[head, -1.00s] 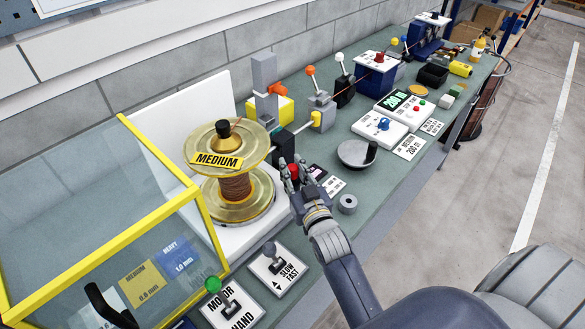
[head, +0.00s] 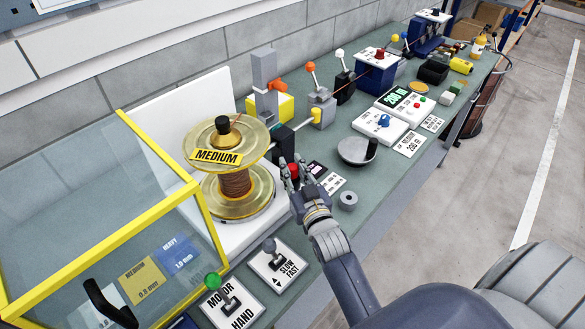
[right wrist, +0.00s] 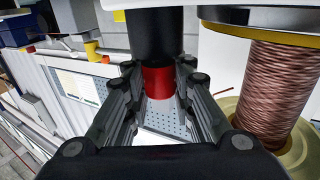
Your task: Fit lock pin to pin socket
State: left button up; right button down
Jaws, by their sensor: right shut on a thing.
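My right gripper (head: 292,163) is shut on a red and black piece beside the spool base, probably the lock pin (head: 293,171). In the right wrist view the red part of the lock pin (right wrist: 158,83) sits between the two fingers, below a thick black cylinder (right wrist: 163,35). Whether the two are one piece I cannot tell. The gold MEDIUM spool (head: 236,186) with copper wire stands upright just left of the gripper. The pin socket cannot be made out with certainty. My left gripper is not in view.
A yellow-framed clear guard (head: 172,165) stands at the left. Two lever plates (head: 277,266) lie in front of the spool. A grey ring (head: 348,199) and a round dish (head: 352,152) are right of the gripper. A black block (head: 283,142) stands close behind it.

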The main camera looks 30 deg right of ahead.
dwell(0.3)
jog(key=c, duration=1.3)
grip_release()
jog(key=shift+s, duration=0.1)
jog(key=s+a, duration=0.1)
jog(key=s, duration=1)
jog(key=shift+s+a, duration=0.35)
jog(key=shift+s, duration=0.05)
